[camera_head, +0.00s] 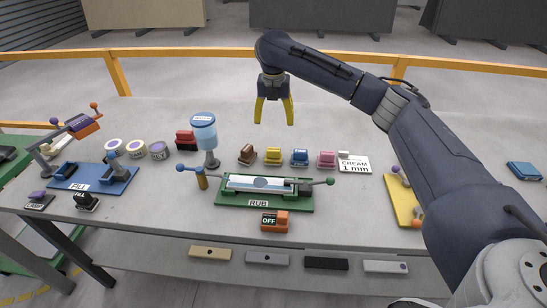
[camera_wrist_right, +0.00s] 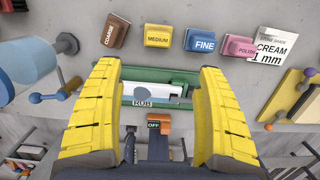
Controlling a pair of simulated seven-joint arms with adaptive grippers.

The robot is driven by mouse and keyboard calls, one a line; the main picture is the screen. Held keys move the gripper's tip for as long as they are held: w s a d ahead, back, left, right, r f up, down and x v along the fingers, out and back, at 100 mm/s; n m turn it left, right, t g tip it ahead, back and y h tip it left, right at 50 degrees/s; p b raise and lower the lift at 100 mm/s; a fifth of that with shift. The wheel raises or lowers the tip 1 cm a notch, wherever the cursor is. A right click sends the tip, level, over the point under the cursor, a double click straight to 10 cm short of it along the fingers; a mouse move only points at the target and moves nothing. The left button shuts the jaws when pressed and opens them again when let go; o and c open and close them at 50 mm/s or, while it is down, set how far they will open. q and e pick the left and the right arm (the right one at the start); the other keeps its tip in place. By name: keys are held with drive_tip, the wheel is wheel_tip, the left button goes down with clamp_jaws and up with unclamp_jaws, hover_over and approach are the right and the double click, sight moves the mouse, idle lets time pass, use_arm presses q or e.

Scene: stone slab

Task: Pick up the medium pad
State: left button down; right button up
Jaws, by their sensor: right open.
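The medium pad is a yellow block (camera_head: 273,155) standing on the table in the row of pads behind the green RUB station. It shows with its MEDIUM label in the right wrist view (camera_wrist_right: 157,36). My right gripper (camera_head: 274,122) has yellow fingers spread apart and empty, and hangs above and behind the pad row. In the right wrist view its fingertips (camera_wrist_right: 155,66) frame the RUB station, with the medium pad beyond them. The gripper does not touch the pad. My left gripper is not seen.
A brown COARSE pad (camera_wrist_right: 115,33) and a blue FINE pad (camera_wrist_right: 200,41) flank the medium pad; a pink POLISH pad (camera_wrist_right: 238,46) is further right. The green RUB station (camera_head: 305,195) lies in front. A blue-topped dispenser (camera_head: 204,132) stands left. Table behind the pads is clear.

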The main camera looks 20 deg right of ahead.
sight(274, 149)
drive_tip(key=f, duration=0.5)
drive_tip(key=w+f, duration=0.1)
drive_tip(key=f, duration=0.5)
drive_tip(key=w+f, duration=0.1)
drive_tip(key=f, duration=0.4)
drive_tip(key=shift+d+f, duration=0.3)
drive_tip(key=shift+f, duration=0.1)
drive_tip(key=c, duration=1.3)
